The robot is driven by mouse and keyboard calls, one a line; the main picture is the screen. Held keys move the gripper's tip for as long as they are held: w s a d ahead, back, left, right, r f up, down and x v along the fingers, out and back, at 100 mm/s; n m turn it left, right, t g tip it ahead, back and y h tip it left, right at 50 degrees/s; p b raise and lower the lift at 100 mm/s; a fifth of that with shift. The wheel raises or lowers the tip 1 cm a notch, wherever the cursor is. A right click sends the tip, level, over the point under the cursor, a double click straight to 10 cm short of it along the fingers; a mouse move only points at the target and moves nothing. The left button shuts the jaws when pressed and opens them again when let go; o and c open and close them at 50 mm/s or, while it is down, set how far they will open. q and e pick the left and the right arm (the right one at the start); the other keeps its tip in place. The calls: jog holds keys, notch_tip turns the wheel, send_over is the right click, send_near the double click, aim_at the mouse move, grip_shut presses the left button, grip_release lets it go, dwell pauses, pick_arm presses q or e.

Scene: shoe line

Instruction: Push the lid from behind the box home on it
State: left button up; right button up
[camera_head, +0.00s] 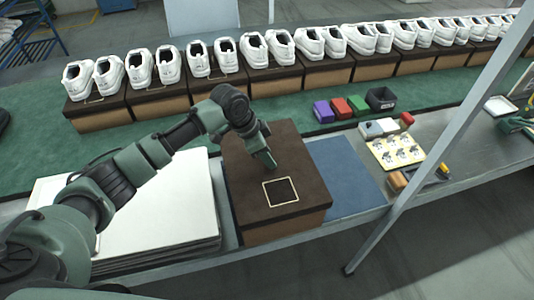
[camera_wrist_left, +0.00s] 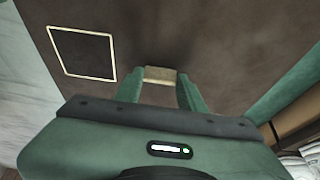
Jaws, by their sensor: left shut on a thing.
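The dark brown lid (camera_head: 240,185) with a cream square outline lies over the tan-brown box (camera_head: 290,230) on the bench. The box wall shows below the lid's front edge; whether the lid is fully down at the back cannot be told. My left gripper (camera_head: 270,163) reaches down to the lid's top, behind the square. In the left wrist view my left gripper (camera_wrist_left: 160,78) has a small tan piece (camera_wrist_left: 160,74) between its fingertips, against or just above the lid (camera_wrist_left: 120,25). Contact with the lid is unclear. My right gripper is not in view.
White sheets (camera_head: 160,195) are stacked left of the box and a blue mat (camera_head: 345,175) lies right. Small coloured bins (camera_head: 340,108) stand behind right. A row of shoes on boxes (camera_head: 225,88) runs along the green belt (camera_head: 60,145). A grey post (camera_head: 430,150) stands right.

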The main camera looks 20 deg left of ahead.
pick_arm(q)
jog(key=shift+f+b, duration=0.55)
jog(key=shift+f, duration=0.9)
jog(key=o, duration=1.3)
